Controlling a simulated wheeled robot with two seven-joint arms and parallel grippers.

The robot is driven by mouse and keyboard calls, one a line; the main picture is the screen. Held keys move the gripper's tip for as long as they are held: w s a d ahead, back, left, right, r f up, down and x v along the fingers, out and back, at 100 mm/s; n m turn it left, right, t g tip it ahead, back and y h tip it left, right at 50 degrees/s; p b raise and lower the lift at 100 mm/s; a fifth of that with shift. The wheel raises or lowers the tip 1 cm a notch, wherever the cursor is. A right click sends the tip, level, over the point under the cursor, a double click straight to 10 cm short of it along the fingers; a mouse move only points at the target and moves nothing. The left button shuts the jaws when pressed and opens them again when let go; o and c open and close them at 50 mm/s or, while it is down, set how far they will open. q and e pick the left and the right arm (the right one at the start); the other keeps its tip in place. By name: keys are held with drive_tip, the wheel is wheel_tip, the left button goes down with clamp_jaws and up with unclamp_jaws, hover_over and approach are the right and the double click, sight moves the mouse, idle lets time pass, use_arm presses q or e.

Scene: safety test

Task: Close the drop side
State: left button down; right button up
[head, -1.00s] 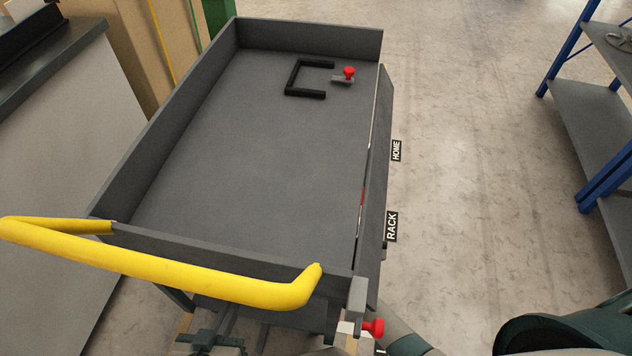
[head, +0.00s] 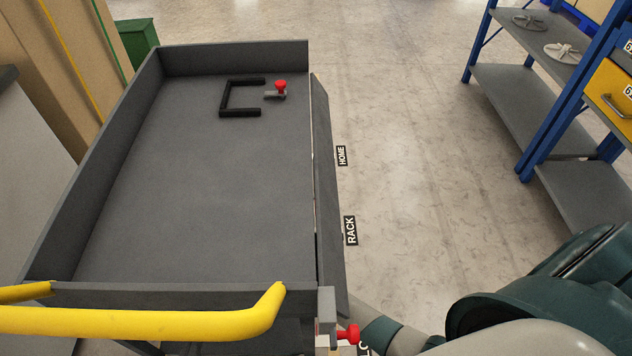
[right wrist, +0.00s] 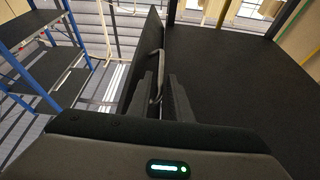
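The grey cart (head: 200,190) has fixed walls at the left, far and near sides. Its drop side (head: 328,190), a long grey panel, runs along the right edge and leans outward, with a thin gap to the deck. A red-knobbed latch (head: 347,334) is at the near right corner; another red knob (head: 281,86) is near the far right corner. In the right wrist view, my right gripper (right wrist: 160,98) has its fingers apart, around or beside a grey bar handle (right wrist: 158,78) on the dark panel (right wrist: 144,62); contact is unclear. My left gripper is out of view.
A yellow push handle (head: 150,322) spans the cart's near end. A black U-shaped bracket (head: 226,98) lies on the deck. A blue-framed shelf (head: 545,110) stands at the right. Floor labels HOME (head: 341,156) and RACK (head: 350,230) lie beside the cart. The floor between is clear.

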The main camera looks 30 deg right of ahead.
drive_tip(key=shift+x, duration=2.2)
clamp_jaws()
